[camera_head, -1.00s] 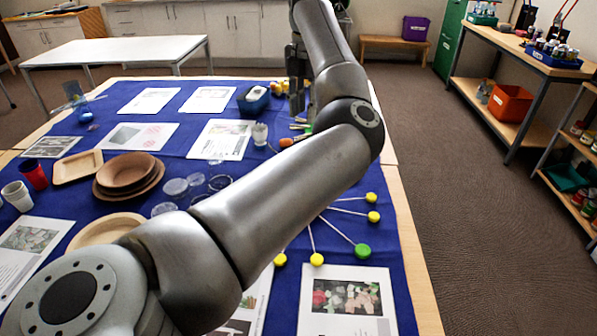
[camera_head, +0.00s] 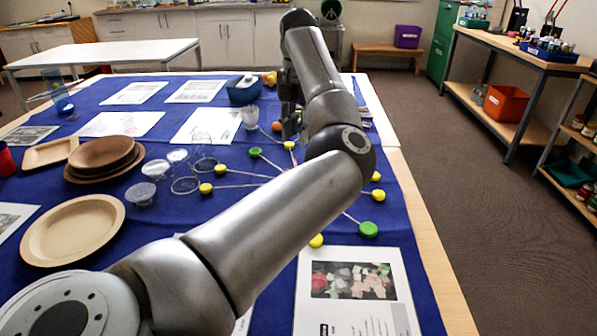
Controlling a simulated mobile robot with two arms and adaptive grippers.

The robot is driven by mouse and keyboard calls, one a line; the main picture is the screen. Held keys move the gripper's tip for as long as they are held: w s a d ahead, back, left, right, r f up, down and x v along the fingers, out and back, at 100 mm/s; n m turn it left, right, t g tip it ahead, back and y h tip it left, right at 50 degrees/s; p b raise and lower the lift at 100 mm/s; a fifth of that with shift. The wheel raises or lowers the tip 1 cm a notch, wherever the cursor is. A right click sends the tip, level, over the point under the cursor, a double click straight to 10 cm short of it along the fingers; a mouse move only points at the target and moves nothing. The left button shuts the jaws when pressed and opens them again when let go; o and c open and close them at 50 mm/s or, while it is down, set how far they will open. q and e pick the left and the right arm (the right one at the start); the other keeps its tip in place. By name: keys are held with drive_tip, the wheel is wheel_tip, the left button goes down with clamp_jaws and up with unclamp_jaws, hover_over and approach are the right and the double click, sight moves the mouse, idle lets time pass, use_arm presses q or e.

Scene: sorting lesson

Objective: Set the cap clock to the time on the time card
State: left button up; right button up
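The cap clock lies on the blue cloth, partly hidden by my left arm. Its yellow caps (camera_head: 206,188) and thin pale sticks spread out around a middle that the arm covers. One green cap (camera_head: 256,152) shows at the upper left, and a larger green cap (camera_head: 368,230) at the lower right. My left gripper (camera_head: 289,127) points down above the far side of the clock, beside a clear cup (camera_head: 250,116). Its fingers are dark and small, so I cannot tell whether they hold anything. I cannot make out which sheet is the time card. My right gripper is out of view.
Brown plates (camera_head: 103,155), a tan plate (camera_head: 72,230) and clear round lids (camera_head: 156,169) lie left of the clock. A printed sheet (camera_head: 395,262) lies in front, with others at the back. A blue container (camera_head: 244,94) stands behind. Bare floor is on the right.

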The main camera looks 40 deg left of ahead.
use_arm(q)
wheel_tip(320, 180, down, 10)
drive_tip(key=shift+b, duration=0.8)
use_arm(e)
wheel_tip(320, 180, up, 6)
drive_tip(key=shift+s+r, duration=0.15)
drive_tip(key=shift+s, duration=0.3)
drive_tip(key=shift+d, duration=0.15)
use_arm(q)
clamp_jaws()
